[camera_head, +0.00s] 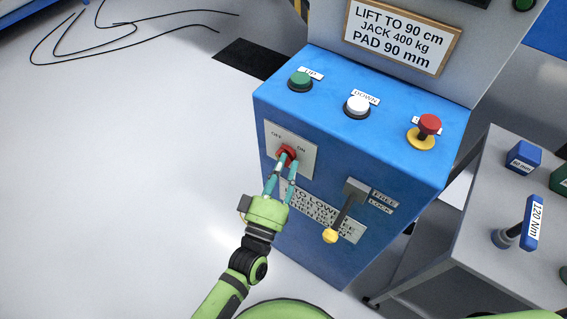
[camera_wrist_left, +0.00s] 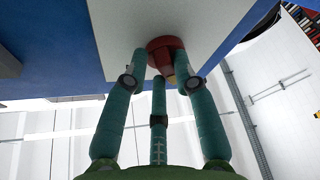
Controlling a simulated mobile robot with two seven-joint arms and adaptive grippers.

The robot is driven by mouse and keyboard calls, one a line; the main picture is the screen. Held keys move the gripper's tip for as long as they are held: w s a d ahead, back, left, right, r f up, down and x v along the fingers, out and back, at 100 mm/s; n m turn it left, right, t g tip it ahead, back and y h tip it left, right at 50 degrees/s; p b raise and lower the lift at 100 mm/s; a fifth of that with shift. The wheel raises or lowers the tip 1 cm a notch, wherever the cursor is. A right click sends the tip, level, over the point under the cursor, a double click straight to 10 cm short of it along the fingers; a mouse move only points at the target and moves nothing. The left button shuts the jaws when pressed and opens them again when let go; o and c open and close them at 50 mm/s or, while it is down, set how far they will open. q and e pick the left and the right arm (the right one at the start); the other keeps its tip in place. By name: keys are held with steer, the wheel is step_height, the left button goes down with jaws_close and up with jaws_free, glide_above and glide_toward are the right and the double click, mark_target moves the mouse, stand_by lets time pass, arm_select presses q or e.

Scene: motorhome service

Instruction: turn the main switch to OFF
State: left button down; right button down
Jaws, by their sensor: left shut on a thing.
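The main switch is a red knob (camera_head: 287,155) on a grey plate (camera_head: 305,143) marked OFF on the left and ON on the right, on the front of the blue console (camera_head: 345,150). My left gripper (camera_head: 283,165) is at the knob with its teal fingers shut on it. In the left wrist view the fingers of the left gripper (camera_wrist_left: 160,75) close around the red knob (camera_wrist_left: 165,50). The fingers partly cover the knob, so I cannot tell which mark it points to. My right gripper is not in view.
A green UP button (camera_head: 300,80), a white DOWN button (camera_head: 357,105) and a red emergency button (camera_head: 429,125) sit on the console's top. A lever with a yellow ball (camera_head: 331,236) sticks out to the right of my gripper. A grey table (camera_head: 480,235) stands at right.

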arm_select(q)
steer(key=shift+w+a+r+n+y+p, duration=0.15)
steer(key=shift+r+n+y, duration=0.15)
steer(key=shift+n, duration=0.2)
steer(key=shift+w+a+r+n+y+p, duration=0.1)
steer(key=shift+r+n+y+p, duration=0.15)
steer(key=shift+n, duration=0.25)
steer(key=c, duration=1.1)
jaws_free()
steer(key=shift+o, duration=0.2)
steer(key=shift+a+f, duration=0.1)
steer(key=shift+s+f, duration=0.1)
steer(key=shift+f, duration=0.05)
steer(key=shift+s, duration=0.1)
steer(key=v, duration=1.1)
steer(key=shift+s+f, duration=0.2)
steer(key=shift+s, duration=0.15)
